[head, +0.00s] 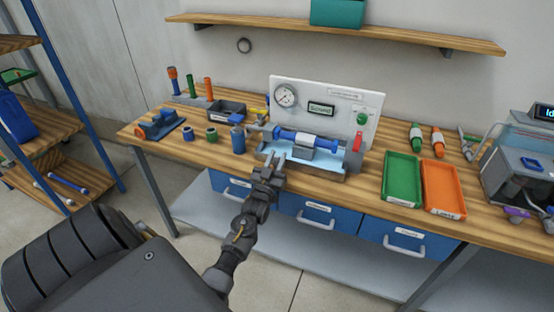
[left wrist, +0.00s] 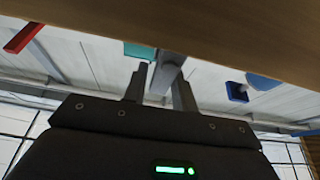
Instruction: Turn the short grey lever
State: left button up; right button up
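The skid panel (head: 340,95) stands on the bench, with a blue filter tube (head: 305,138) across its front and a light-blue tray below. A small grey piece (head: 255,128) juts out at the tube's left end; it may be the short grey lever, but it is too small to be sure. My left gripper (head: 276,157) is in front of the tray's left part, below and to the right of that piece. Its two fingers (left wrist: 160,90) stand apart in the left wrist view. A grey bar (left wrist: 168,68) shows between and beyond them; contact cannot be told.
A green tray (head: 402,178) and an orange tray (head: 443,188) lie to the right. A blue bottle (head: 238,139) and small fittings stand to the left. A wooden surface (left wrist: 220,25) spans the wrist view's top.

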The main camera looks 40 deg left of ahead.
pick_arm(q)
jog(key=b+v, duration=0.2)
jog(key=v, duration=0.8)
jog(key=shift+s+f+b, duration=0.25)
jog(key=shift+s+b, duration=0.1)
dwell(0.5)
